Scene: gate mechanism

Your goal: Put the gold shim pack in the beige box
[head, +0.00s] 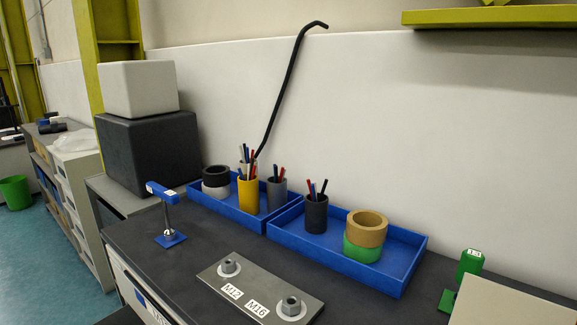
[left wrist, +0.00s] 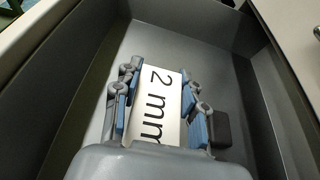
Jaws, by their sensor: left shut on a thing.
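In the left wrist view my left gripper (left wrist: 159,104) has its blue-padded fingers on both sides of a white-faced piece marked "2 mm" (left wrist: 158,88). It is shut on this piece, inside a dark grey open container or drawer (left wrist: 180,38). Only the white face of the piece shows clearly; no gold is visible on it. I cannot tell whether it touches the floor of the container. A beige panel (head: 515,303) shows at the lower right of the head view; I cannot tell whether it is the beige box. My right gripper is not in view.
A dark block (left wrist: 221,128) lies right of the fingers in the container. On the dark bench (head: 130,235) stand blue trays (head: 282,235) with cups and rings, a metal plate with nuts (head: 260,286), a blue-handled tool (head: 163,192) and a green stand (head: 468,264).

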